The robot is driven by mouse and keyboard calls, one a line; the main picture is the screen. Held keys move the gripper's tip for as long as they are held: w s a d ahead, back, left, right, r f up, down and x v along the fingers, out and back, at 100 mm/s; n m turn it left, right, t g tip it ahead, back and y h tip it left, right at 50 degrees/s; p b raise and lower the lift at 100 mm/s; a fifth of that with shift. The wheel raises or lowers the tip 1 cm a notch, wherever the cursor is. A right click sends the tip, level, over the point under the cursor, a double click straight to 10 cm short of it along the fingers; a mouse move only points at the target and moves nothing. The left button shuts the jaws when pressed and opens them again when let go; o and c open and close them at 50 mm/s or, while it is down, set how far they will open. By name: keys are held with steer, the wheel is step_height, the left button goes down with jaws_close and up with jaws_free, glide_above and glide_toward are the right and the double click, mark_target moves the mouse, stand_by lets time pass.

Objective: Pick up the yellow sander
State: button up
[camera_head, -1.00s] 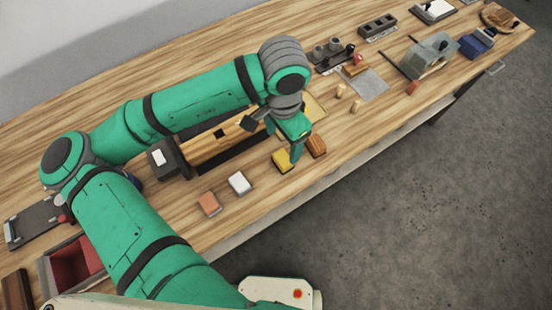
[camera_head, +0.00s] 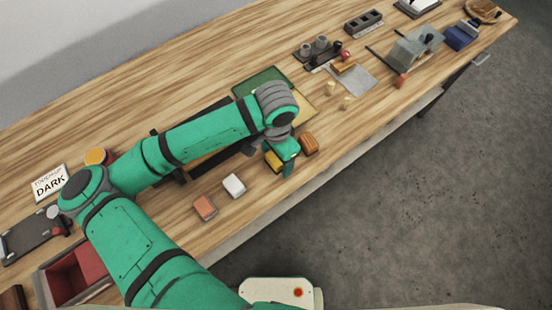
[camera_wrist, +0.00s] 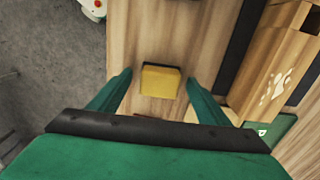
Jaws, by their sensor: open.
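The yellow sander (camera_wrist: 160,81) is a small block with a dark strip along its edge, lying on the wooden bench top. In the wrist view it sits between the two green fingers of my gripper (camera_wrist: 158,88), with bare wood on both sides of it. My gripper is open. In the head view my gripper (camera_head: 286,168) is over the sander (camera_head: 272,162), which is mostly hidden behind it. I cannot tell whether the fingers touch it.
An orange-brown block (camera_head: 309,144) stands close to the right of my gripper. A white block (camera_head: 234,185) and a salmon block (camera_head: 205,207) lie to the left. A wooden piece (camera_wrist: 275,70) with pale marks is nearby. The bench's front edge is close.

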steer(key=shift+f, duration=0.2)
steer(key=c, duration=1.2)
steer(key=shift+r, duration=0.15)
